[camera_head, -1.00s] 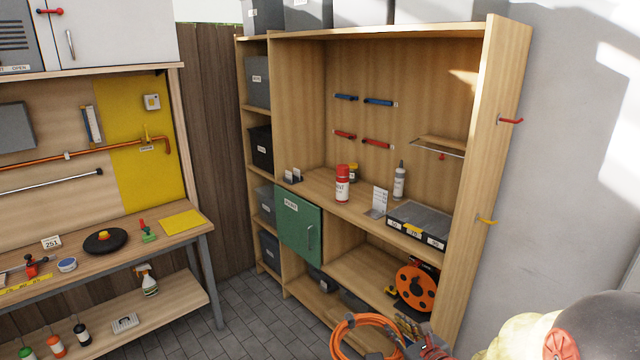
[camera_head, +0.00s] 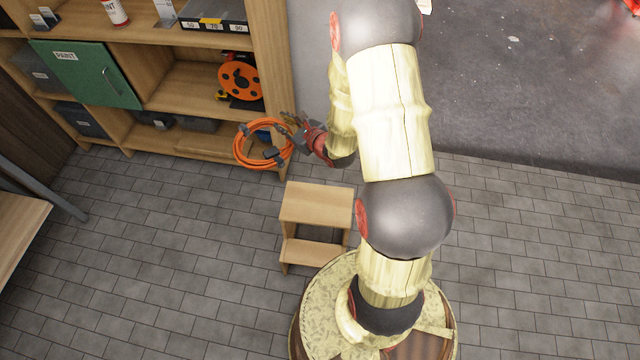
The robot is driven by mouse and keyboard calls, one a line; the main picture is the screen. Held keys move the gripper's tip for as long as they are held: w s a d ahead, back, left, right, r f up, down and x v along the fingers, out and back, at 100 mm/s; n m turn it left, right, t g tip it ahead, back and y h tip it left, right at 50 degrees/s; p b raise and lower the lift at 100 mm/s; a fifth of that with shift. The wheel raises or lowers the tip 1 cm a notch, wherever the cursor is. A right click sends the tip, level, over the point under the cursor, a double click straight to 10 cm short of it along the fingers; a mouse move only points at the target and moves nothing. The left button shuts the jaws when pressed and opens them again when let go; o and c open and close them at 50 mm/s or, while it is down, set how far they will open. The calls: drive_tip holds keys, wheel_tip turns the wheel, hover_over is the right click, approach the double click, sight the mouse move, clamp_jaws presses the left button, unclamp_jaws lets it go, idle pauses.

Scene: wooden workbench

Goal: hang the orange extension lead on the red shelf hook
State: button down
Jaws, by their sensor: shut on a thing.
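The orange extension lead (camera_head: 239,147) is a looped coil in front of the shelf unit's lower right part. My gripper (camera_head: 285,138) is shut on the coil at its right side and holds it above the floor. The fingers are small and partly hidden by the coil. The red shelf hook is outside the current head view; the unit's upper side panel is cut off by the top edge.
The wooden shelf unit (camera_head: 272,62) holds an orange cable reel (camera_head: 240,92), a green door (camera_head: 85,72) and a parts case (camera_head: 213,25). A wooden step stool (camera_head: 316,203) stands below the coil, near my base. The tiled floor (camera_head: 170,250) on the left is clear.

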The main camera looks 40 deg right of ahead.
drive_tip(key=s+d+f, duration=0.3)
drive_tip(key=d+f, duration=0.6)
drive_tip(key=s+d+f, duration=0.4)
drive_tip(key=d+f, duration=0.5)
drive_tip(key=s+f+n+g+y, duration=0.2)
drive_tip(key=s+f+n+y, duration=0.4)
drive_tip(key=f, duration=0.5)
drive_tip(key=shift+s+d+n+g+y, duration=0.45)
drive_tip(key=shift+s+y, duration=0.25)
drive_tip(key=shift+s, duration=0.5)
drive_tip(key=shift+f, duration=0.1)
